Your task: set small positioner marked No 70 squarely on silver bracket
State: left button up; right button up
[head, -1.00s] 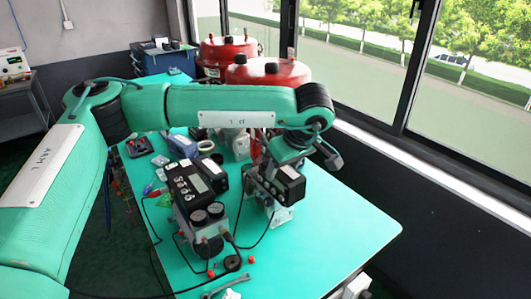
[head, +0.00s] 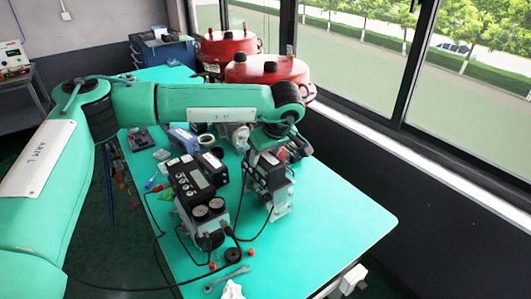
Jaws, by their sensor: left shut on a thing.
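The small positioner (head: 266,172) is a dark box in the middle of the head view. My left gripper (head: 268,157) comes down over it from above and is shut on it; the fingers are mostly hidden by the wrist and the box. The silver bracket (head: 283,199) stands on the green table just below and right of the box. The box overlaps the bracket's upper part in the picture; I cannot tell whether they touch or whether the box sits square. The No 70 marking is not readable.
A larger black positioner with round gauges (head: 208,211) stands left of the bracket, with cables around it. A wrench (head: 227,279) and small red caps lie in front. Red actuators (head: 267,69) stand behind. The table's right part (head: 340,215) is clear.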

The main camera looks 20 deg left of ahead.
pick_arm(q)
jog(key=shift+f+b, duration=0.5)
jog(key=o, duration=1.4)
jog(key=shift+r+p, duration=0.45)
jog(key=shift+r, duration=0.05)
jog(key=b+v, duration=0.2)
jog(key=v, duration=1)
jog(key=shift+b, duration=0.3)
